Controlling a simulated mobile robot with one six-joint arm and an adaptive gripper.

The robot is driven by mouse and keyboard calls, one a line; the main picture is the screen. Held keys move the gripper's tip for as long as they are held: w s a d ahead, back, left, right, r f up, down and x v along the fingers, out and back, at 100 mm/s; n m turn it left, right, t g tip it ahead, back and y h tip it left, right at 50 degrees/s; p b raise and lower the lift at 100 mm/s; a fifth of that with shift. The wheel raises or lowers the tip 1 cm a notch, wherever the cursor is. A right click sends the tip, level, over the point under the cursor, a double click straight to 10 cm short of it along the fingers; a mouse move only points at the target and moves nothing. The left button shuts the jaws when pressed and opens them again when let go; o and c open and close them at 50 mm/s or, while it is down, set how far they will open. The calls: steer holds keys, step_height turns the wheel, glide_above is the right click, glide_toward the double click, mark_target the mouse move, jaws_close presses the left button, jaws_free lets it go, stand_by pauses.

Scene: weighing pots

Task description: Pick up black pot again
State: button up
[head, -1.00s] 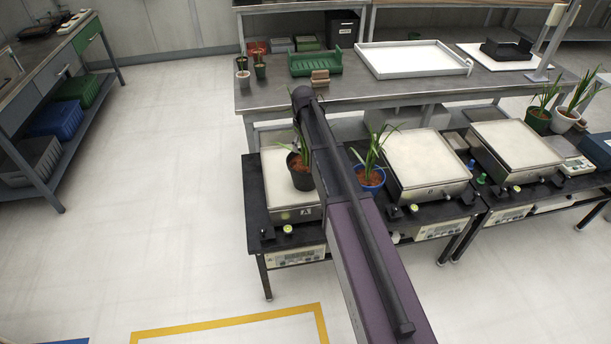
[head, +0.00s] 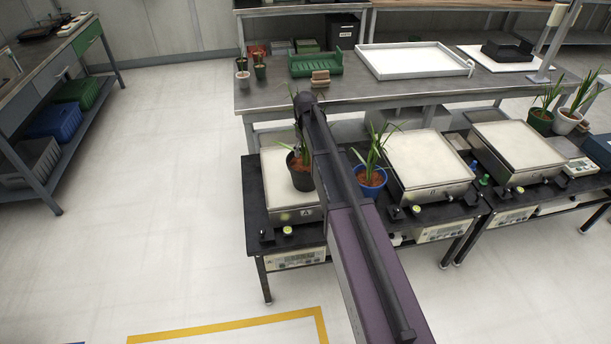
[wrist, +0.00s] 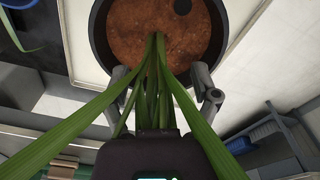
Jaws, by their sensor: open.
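The black pot (head: 299,178) holds brown soil and a green-leaved plant. It stands on the white top of the left scale (head: 275,178), which is marked A, and my arm hides part of its right side. In the wrist view the black pot (wrist: 221,28) is at the top centre, seen from above with its soil showing. My gripper (wrist: 165,78) is open, with one finger on each side of the leaves at the pot's near rim. I cannot tell whether the fingers touch the pot. In the head view my gripper is hidden behind my arm.
A blue pot (head: 369,183) with a plant stands just right of my arm, beside the middle scale (head: 430,160). Open floor lies to the left.

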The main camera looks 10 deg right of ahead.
mark_target(306, 167)
steer(key=shift+f+b, duration=1)
steer(key=shift+f, duration=0.3)
